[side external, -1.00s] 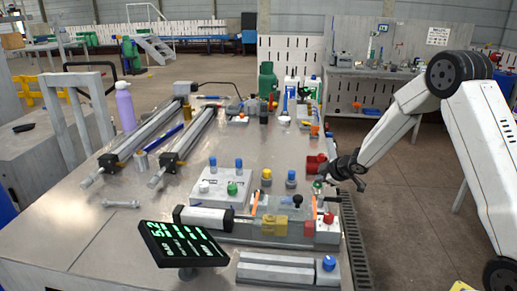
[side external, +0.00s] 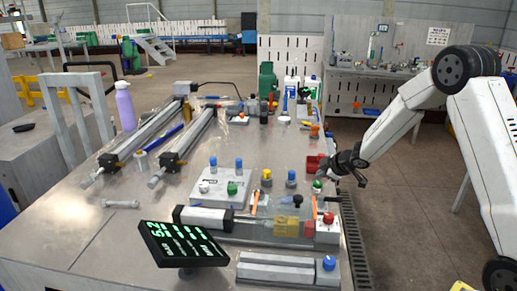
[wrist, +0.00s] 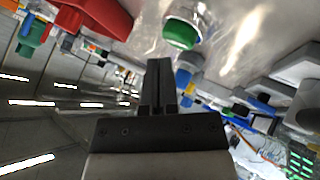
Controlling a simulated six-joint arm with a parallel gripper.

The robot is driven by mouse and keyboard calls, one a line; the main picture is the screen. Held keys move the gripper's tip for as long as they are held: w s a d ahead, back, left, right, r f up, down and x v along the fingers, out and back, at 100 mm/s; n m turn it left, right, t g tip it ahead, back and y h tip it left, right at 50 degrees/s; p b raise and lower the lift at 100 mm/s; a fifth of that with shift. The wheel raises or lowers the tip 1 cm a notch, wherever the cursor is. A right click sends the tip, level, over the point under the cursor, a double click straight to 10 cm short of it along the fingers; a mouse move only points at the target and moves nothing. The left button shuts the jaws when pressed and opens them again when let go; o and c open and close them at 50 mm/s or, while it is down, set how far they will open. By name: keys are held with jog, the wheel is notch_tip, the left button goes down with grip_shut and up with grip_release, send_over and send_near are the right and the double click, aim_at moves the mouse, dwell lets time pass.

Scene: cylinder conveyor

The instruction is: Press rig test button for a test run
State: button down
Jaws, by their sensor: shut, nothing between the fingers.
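A green button (side external: 317,184) sits at the right edge of the metal table. It shows as a green dome on a pale, shiny base in the wrist view (wrist: 182,34). My gripper (side external: 328,174) is shut and empty, just above and right of this button, and appears apart from it. In the wrist view its closed fingers (wrist: 160,72) end just below and left of the dome. The rig, a clear-sided cylinder with a yellow part (side external: 287,226), lies in front. A red button (side external: 328,217) tops the white block at its right end. I see no readable label on the green button.
A red bin (side external: 315,162) stands just behind the green button. A display with green digits (side external: 181,244) stands at the front.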

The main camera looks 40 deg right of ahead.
aim_at(320, 183)
jog(key=shift+r, duration=2.5)
jog(key=shift+s+a+r, duration=0.25)
jog(key=shift+a, duration=0.1)
jog(key=s+a+f+m+g, duration=0.1)
jog(key=s+a+m+g, duration=0.1)
jog(key=s+a, duration=0.3)
jog(key=s+a+f+m+g, duration=0.1)
jog(key=s+a+m+g, duration=0.1)
jog(key=s+a, duration=0.4)
jog(key=s+a+f+m+g, duration=0.1)
jog(key=s+a+m, duration=0.3)
jog(key=s, duration=0.8)
jog(key=shift+s+a+g, duration=0.1)
jog(key=shift+a+g, duration=0.6)
jog(key=shift+g, duration=0.1)
jog(key=shift+a, duration=0.1)
jog(key=w+a+r, duration=0.9)
jog(key=a+r, duration=0.5)
jog(key=a, duration=0.1)
jog(key=w+a+r, duration=1)
jog(key=a+r, duration=0.4)
jog(key=r, duration=0.1)
jog(key=shift+w+a, duration=0.2)
jog(key=shift+a, duration=0.2)
